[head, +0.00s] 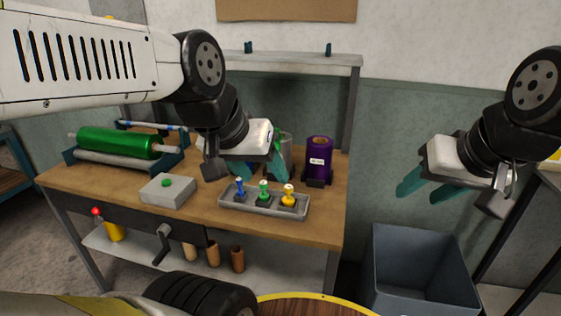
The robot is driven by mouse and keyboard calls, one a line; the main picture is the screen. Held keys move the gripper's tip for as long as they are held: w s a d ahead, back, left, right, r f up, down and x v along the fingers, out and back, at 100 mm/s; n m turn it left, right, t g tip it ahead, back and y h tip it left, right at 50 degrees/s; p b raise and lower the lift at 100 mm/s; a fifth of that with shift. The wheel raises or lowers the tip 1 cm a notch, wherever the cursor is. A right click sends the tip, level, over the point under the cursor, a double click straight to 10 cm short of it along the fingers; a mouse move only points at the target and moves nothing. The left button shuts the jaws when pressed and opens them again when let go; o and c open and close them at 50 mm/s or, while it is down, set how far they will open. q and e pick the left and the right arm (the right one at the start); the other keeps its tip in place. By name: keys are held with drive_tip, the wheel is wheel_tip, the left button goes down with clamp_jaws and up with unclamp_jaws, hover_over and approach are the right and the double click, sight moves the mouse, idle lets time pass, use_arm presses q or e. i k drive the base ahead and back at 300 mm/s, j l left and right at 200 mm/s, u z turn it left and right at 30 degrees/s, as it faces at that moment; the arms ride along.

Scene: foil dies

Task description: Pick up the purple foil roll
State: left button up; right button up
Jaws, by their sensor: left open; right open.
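The purple foil roll (319,153) stands upright in a dark holder (317,181) near the back right of the wooden workbench (190,226). It carries a small white label. My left gripper (276,172) is open and empty, with teal fingers above the bench, left of the purple roll and apart from it. It partly hides a grey cylinder and a bit of green behind it. My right gripper (420,190) is open and empty, out to the right of the bench, above a grey bin.
A grey tray (232,207) with blue, green and yellow handled dies lies in front of the roll. A green roll (115,142) lies in a rack at the left. A grey box with a green button (167,190) sits between. The bin (420,268) stands on the floor at right.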

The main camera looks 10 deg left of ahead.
sight(319, 152)
drive_tip(key=i+j+u, duration=0.15)
drive_tip(key=i+u, duration=0.25)
drive_tip(key=i+j+u, duration=0.1)
drive_tip(key=i+u, duration=0.15)
drive_tip(key=u, duration=0.15)
